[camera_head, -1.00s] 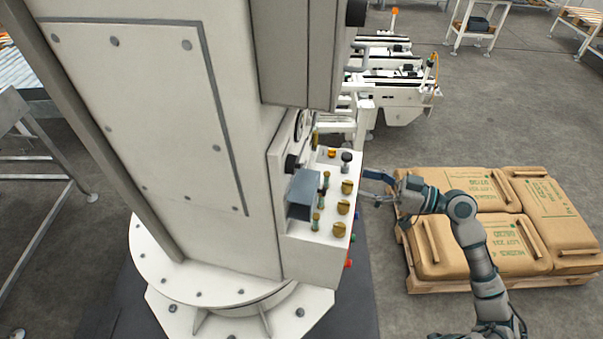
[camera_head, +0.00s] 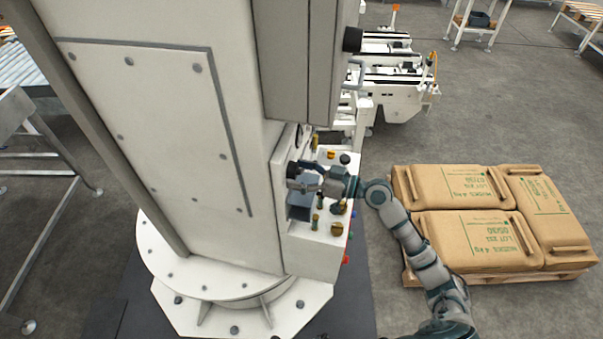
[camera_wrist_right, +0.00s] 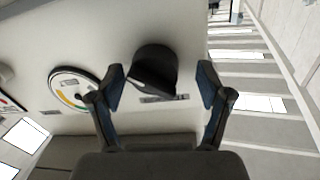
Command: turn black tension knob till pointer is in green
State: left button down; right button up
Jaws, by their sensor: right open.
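The black tension knob (camera_wrist_right: 153,70) sticks out of a cream panel in the right wrist view. My right gripper (camera_wrist_right: 160,84) is open, with one finger on each side of the knob, and I see gaps between fingers and knob. A round gauge (camera_wrist_right: 72,88) with a coloured arc is on the same panel to the left, partly covered by a finger; its pointer is too small to read. In the head view my right gripper (camera_head: 303,176) is at the machine's side panel and largely hides the knob. My left gripper is not in view.
The tall machine column (camera_head: 170,130) fills the left. Brown sacks (camera_head: 462,240) lie on a pallet to the right.

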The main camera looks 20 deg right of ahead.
jog(key=shift+w, duration=0.1)
jog(key=shift+d, duration=0.15)
jog(key=shift+c, duration=0.5)
jog(key=shift+f, duration=0.1)
jog(key=c, duration=1.1)
jog(key=shift+m, duration=0.3)
jog(key=shift+m+p, duration=0.9)
jog(key=shift+m, duration=0.3)
jog(key=shift+m+p, duration=0.7)
jog(key=shift+m, duration=0.6)
